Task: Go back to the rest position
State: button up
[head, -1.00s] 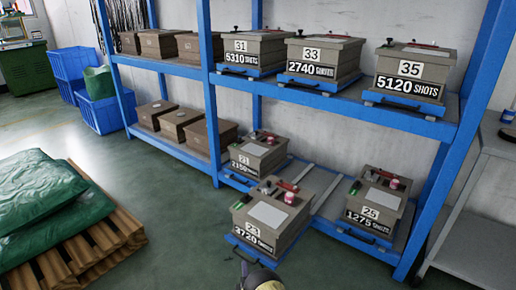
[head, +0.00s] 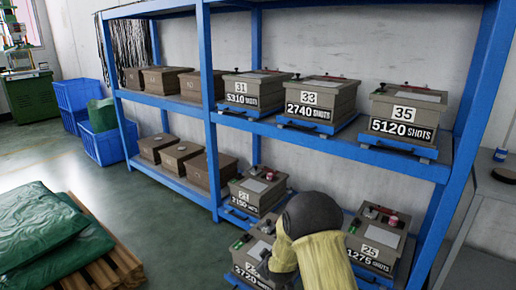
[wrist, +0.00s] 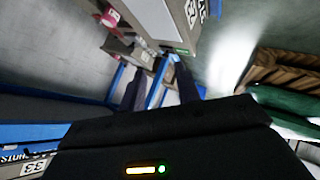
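My gripper (wrist: 160,88) shows in the wrist view with its two dark fingers apart and nothing held between them. In the head view my yellow and black arm rises in front of the lower shelf, and the gripper does not show there. Mould box 23 (head: 246,262), marked 3720 shots, stands forward of its neighbours at the lower shelf's front. My arm hides its right part. Mould boxes 21 (head: 250,196) and 25 (head: 374,247) sit behind and beside it.
The blue rack (head: 210,120) carries boxes 31 (head: 251,93), 33 (head: 315,101) and 35 (head: 406,113) above, with brown boxes at left. A pallet (head: 118,268) with green sacks (head: 45,235) lies left. A grey table (head: 490,215) stands right. Floor between pallet and rack is clear.

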jog(key=s+d+r+m+g+p, duration=0.2)
jog(key=s+d+r+m+g, duration=0.3)
jog(key=s, duration=0.6)
jog(key=s+d+r+m+h+p, duration=0.1)
jog(key=s+d+r+m, duration=0.15)
jog(key=s+r, duration=0.7)
jog(key=s+d+r+m+g+p, duration=0.25)
jog(key=s+d+r, duration=0.2)
jog(key=s, duration=0.75)
jog(key=w+p+v, duration=0.3)
jog(key=p+v, duration=0.9)
jog(key=w+r+p+v, duration=0.1)
jog(key=w+p+v, duration=0.1)
jog(key=p+v, duration=1)
jog(key=w+a+r+p+v, duration=0.1)
jog(key=w+p+v, duration=0.2)
jog(key=p+v, duration=0.9)
jog(key=shift+w+a+r+p, duration=0.3)
jog(key=shift+w+r+p, duration=0.15)
jog(key=shift+p, duration=0.15)
